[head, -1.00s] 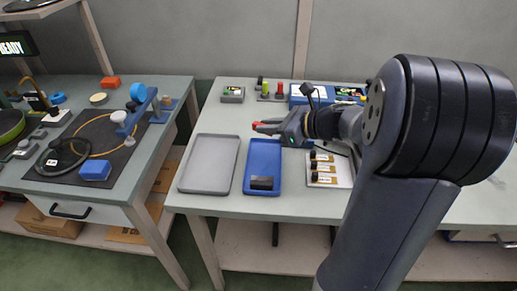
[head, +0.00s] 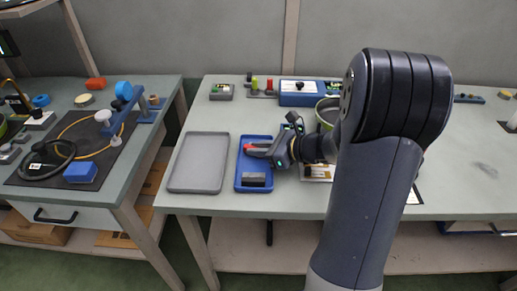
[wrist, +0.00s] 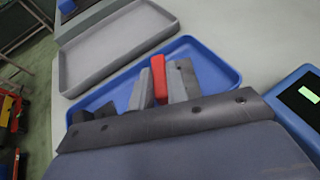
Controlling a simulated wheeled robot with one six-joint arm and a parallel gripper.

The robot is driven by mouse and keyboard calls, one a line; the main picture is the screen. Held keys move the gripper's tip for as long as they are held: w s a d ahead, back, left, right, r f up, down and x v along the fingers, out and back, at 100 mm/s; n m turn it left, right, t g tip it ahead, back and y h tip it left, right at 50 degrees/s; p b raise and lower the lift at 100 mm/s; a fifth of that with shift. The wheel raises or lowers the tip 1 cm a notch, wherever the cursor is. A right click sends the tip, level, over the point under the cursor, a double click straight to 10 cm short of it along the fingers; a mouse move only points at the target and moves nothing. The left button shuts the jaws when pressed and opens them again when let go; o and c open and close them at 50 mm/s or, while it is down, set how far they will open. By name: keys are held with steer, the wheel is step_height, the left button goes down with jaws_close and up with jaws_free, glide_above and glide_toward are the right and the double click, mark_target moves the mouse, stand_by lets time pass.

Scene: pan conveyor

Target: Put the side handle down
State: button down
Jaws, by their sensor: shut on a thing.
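My gripper (head: 262,149) is over the blue tray (head: 240,183). It is shut on a red piece, the side handle (wrist: 159,78), which shows between the two grey fingers in the wrist view. In the head view only its red end (head: 247,146) shows past the fingers. The blue tray also shows in the wrist view (wrist: 215,70), under the fingers. I cannot tell whether the handle touches the tray floor.
A dark grey block (head: 254,180) lies in the near end of the blue tray. An empty grey tray (head: 197,165) stands to its left. A blue box (head: 302,97) and a green-rimmed pan (head: 325,108) stand behind. A cluttered second table (head: 120,175) is at the left.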

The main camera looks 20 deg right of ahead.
steer(key=shift+f, duration=0.15)
steer(key=c, duration=1.8)
jaws_free()
steer(key=shift+f, duration=0.1)
steer(key=shift+c, duration=0.2)
steer(key=o, duration=0.5)
steer(key=shift+c, duration=0.2)
steer(key=shift+r, duration=0.35)
steer(key=p+v, duration=0.1)
steer(key=v, duration=1.1)
steer(key=shift+w, duration=0.1)
